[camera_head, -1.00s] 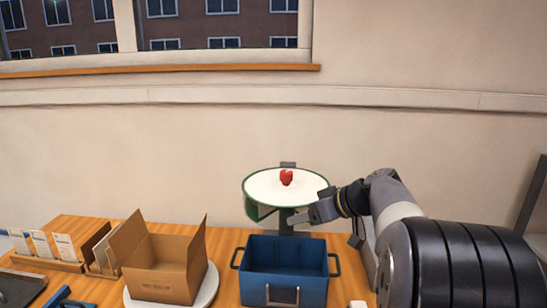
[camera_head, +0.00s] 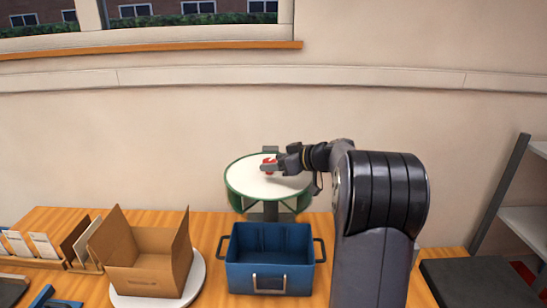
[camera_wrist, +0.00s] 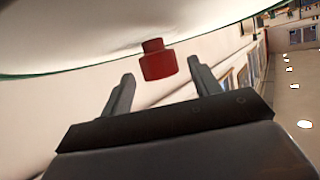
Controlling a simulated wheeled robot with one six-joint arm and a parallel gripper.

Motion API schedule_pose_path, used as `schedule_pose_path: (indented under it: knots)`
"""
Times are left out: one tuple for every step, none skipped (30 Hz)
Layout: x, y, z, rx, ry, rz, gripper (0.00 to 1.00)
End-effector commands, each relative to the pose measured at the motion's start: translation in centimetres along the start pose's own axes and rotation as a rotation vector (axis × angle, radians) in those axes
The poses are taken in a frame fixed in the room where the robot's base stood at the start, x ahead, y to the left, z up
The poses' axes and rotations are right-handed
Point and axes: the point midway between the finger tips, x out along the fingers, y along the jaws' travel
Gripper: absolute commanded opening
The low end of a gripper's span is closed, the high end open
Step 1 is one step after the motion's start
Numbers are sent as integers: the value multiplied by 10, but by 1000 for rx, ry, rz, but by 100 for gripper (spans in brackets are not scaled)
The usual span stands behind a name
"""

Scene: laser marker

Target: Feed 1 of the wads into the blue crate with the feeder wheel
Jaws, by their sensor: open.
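The feeder wheel (camera_head: 245,175) has a white top and a green rim and stands behind the blue crate. A red knob-like piece (camera_head: 269,160) sticks up from its top; in the wrist view the red knob (camera_wrist: 159,66) has a narrow stem against the white surface. My gripper (camera_head: 268,167) is open at the knob, over the wheel's top. In the wrist view my fingers (camera_wrist: 162,82) stand apart on either side of the knob, with gaps visible. The blue crate (camera_head: 268,275) is open-topped, with side handles; its visible inside looks empty. I cannot make out any wad.
An open cardboard box (camera_head: 150,275) sits on a round white plate (camera_head: 197,290) left of the crate. A card holder (camera_head: 35,258) stands at the far left. A dark flat slab (camera_head: 475,283) and a shelf rack (camera_head: 525,220) are at the right.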

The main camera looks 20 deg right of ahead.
Motion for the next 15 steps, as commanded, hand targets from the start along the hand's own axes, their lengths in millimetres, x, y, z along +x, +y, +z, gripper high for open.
schedule_pose_path:
  knots:
    - [4, 0, -2, 0, 0, -2, 59]
    - [6, 0, -1, 0, 0, -1, 59]
    - [8, 0, -1, 0, 0, 0, 59]
    - [9, 0, 0, 0, 0, 1, 59]
    - [10, 0, 0, 0, 0, 1, 59]
    - [11, 0, 0, 0, 0, 1, 59]
    - [11, 0, 0, 0, 0, 1, 59]
    - [11, 0, 0, 0, 0, 1, 59]
    - [11, 0, 0, 0, 0, 1, 59]
    - [11, 0, 0, 0, 0, 1, 59]
    - [11, 0, 0, 0, 0, 1, 59]
    - [11, 0, 0, 0, 0, 1, 59]
    - [11, 0, 0, 0, 0, 1, 57]
    - [11, 0, 0, 0, 0, 1, 55]
    - [11, 0, 0, 0, 0, 1, 52]
